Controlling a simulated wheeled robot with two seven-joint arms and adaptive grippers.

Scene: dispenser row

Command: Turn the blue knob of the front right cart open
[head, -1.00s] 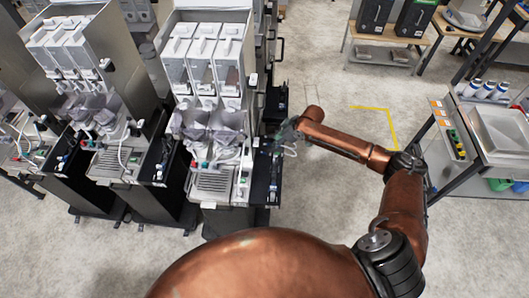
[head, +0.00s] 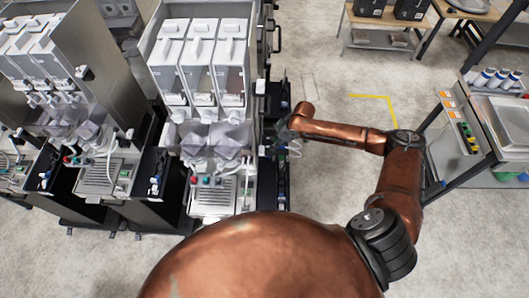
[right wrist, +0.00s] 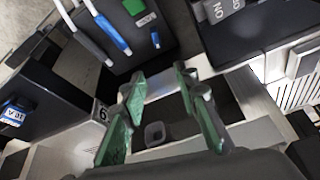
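The front right cart (head: 205,70) is a tall grey dispenser with several clear canisters and a drip tray. My right gripper (head: 288,140) is at the right side of this cart, small and partly hidden by its own arm. In the right wrist view my right gripper (right wrist: 160,80) has its two green-padded fingers apart, with nothing held between them. A small blue piece (right wrist: 155,40) stands on a black panel beyond the fingertips, apart from them; I cannot tell whether it is the blue knob. My left gripper is not in view.
Blue and grey handled rods (right wrist: 108,30) lie on the black panel near a green piece. A grey square socket-like part (right wrist: 155,132) shows behind the fingers. Another dispenser cart (head: 95,95) stands to the left. A shelf (head: 465,140) is at the right, with open floor between.

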